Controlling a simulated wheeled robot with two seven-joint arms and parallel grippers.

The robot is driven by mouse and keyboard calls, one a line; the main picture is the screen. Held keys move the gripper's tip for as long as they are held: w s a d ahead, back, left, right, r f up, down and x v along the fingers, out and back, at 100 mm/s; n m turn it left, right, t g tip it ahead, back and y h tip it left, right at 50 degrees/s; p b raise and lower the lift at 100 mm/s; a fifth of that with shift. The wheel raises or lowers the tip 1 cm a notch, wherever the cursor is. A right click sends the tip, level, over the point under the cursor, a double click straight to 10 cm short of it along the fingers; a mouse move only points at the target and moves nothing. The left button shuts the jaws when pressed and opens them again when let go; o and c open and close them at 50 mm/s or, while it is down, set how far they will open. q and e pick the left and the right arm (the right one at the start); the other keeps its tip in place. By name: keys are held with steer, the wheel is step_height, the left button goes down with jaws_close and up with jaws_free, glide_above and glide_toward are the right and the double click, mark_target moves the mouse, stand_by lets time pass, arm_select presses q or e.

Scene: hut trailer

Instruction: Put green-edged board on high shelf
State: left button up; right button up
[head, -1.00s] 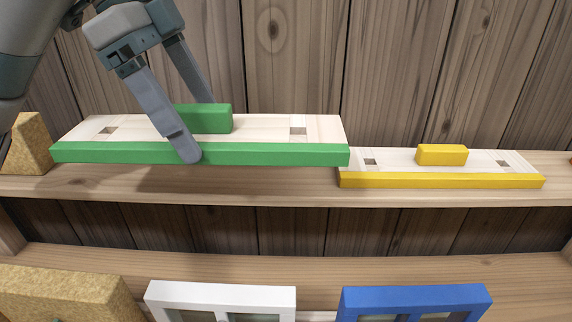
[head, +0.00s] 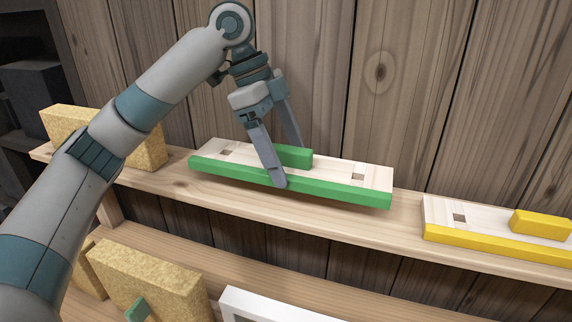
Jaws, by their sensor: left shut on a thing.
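The green-edged board (head: 345,178) is pale wood with a green front strip and a green block handle (head: 296,157) on top. It lies flat at the upper shelf (head: 185,186), along the wooden back wall. Whether its underside touches the shelf is hard to tell. My left gripper (head: 288,163) comes down from above and is shut on the green handle, one finger in front and one behind it. The front finger hides part of the handle and the green strip. My right gripper is not in view.
A yellow-edged board (head: 490,243) sits on the same shelf to the right, with a gap between the two. A cork-like tan block (head: 70,129) stands at the left end. The lower shelf (head: 170,248) holds another tan block (head: 155,272) and a white-framed piece (head: 262,308).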

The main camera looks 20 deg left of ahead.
mark_target(286, 168)
arm_select(q)
steer(key=shift+w+a+f, duration=0.1)
steer(key=shift+w+f, duration=0.05)
steer(key=shift+w, duration=0.05)
steer(key=shift+f+p, duration=0.9)
steer(key=shift+f, duration=1.1)
steer(key=shift+f, duration=0.1)
steer(key=o, duration=1.4)
